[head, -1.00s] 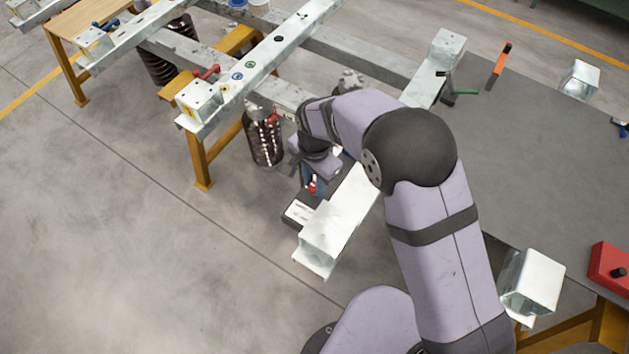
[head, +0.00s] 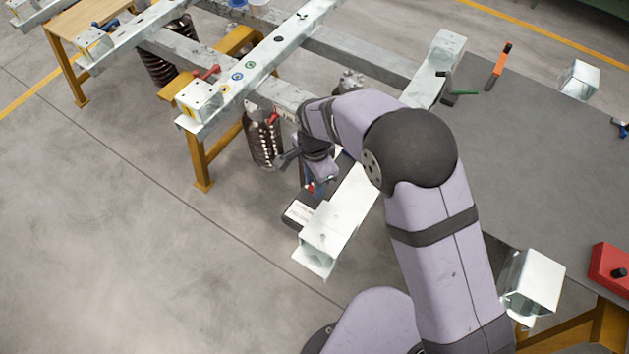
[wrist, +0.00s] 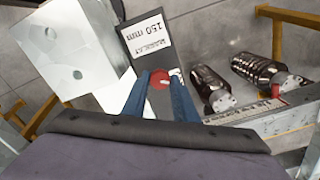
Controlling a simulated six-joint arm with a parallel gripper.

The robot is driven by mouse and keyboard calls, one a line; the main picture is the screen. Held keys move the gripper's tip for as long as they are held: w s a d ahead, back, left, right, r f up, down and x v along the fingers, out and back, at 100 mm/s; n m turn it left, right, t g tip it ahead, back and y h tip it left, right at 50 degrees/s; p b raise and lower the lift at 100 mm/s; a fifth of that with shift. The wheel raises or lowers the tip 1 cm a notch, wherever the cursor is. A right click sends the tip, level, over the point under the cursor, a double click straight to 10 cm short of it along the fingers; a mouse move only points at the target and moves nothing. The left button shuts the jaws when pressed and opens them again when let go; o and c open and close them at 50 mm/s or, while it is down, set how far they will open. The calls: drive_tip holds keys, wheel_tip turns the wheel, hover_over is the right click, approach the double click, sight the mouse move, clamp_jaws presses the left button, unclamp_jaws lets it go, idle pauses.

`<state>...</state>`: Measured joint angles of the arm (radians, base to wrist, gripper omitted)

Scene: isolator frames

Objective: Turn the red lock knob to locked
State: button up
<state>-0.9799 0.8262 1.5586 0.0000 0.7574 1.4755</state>
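The red lock knob (wrist: 160,79) is round, with a pale mark on its face. It sits on a dark housing beside a white label reading "150 mm" (wrist: 150,43). My gripper (wrist: 160,84) has its two blue fingers on either side of the knob, and they appear to touch its edges. In the head view my gripper (head: 316,187) points down at the dark box by the galvanized beam end, with a bit of the red knob (head: 310,188) showing. The wrist hides part of the housing there.
A galvanized beam (head: 340,215) with a square end stands close beside my gripper. Dark ribbed insulators (head: 262,140) hang under the frame on the left. A red handle (head: 207,72) is on the upper frame. A grey table (head: 540,160) lies right. The floor at left is clear.

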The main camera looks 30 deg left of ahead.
drive_tip(key=o, duration=0.4)
drive_tip(key=shift+o, duration=0.2)
drive_tip(key=shift+r, duration=0.1)
drive_tip(key=shift+r+b, duration=0.85)
drive_tip(key=shift+r, duration=2.8)
